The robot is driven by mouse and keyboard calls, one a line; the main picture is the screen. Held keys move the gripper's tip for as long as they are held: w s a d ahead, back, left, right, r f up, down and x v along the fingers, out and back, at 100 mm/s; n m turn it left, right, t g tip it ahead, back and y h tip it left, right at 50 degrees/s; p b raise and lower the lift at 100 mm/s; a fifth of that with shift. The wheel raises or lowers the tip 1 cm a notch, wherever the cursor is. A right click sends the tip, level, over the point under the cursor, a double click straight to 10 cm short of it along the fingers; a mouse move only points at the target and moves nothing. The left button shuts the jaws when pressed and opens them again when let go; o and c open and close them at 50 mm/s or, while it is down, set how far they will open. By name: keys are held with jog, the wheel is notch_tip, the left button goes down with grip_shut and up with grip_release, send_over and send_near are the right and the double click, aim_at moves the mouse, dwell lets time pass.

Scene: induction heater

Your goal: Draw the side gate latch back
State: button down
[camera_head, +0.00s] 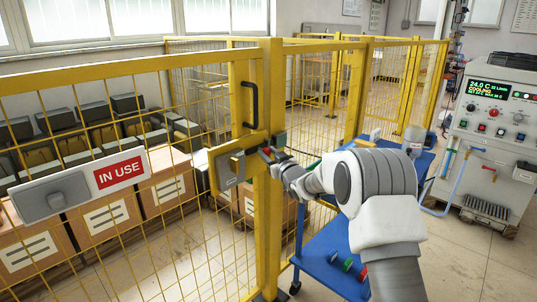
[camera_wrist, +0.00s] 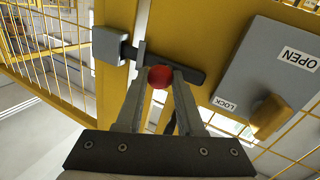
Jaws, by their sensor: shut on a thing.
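The side gate (camera_head: 258,95) is a yellow mesh panel, and it stands closed against its post. In the wrist view the latch is a dark bolt (camera_wrist: 192,74) with a red ball knob (camera_wrist: 160,77). The bolt's left end meets a grey keeper block (camera_wrist: 108,46); how deep it sits inside is hidden. My gripper (camera_wrist: 160,74) is shut on the red knob, one finger on each side. In the head view my gripper (camera_head: 275,157) is at the latch and mostly hides it.
A grey lock plate (camera_wrist: 268,70) marked OPEN and LOCK, with a yellow turn knob (camera_wrist: 269,117), is right of the latch. A black handle (camera_head: 249,105) is above. A blue cart (camera_head: 335,262) stands near my arm, and a heater cabinet (camera_head: 490,130) at the right.

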aim_at(248, 153)
jog(key=shift+s+a+b, duration=1)
jog(key=shift+s+a, duration=0.05)
jog(key=shift+s, duration=0.25)
jog(key=shift+s+a+b, duration=1)
jog(key=shift+s, duration=0.25)
jog(key=c, duration=0.5)
grip_release()
jog(key=shift+a, duration=0.1)
jog(key=shift+s+d, duration=0.1)
jog(key=shift+d, duration=0.1)
jog(key=p+v, duration=0.2)
jog(key=v, duration=1.5)
jog(key=shift+s, duration=0.1)
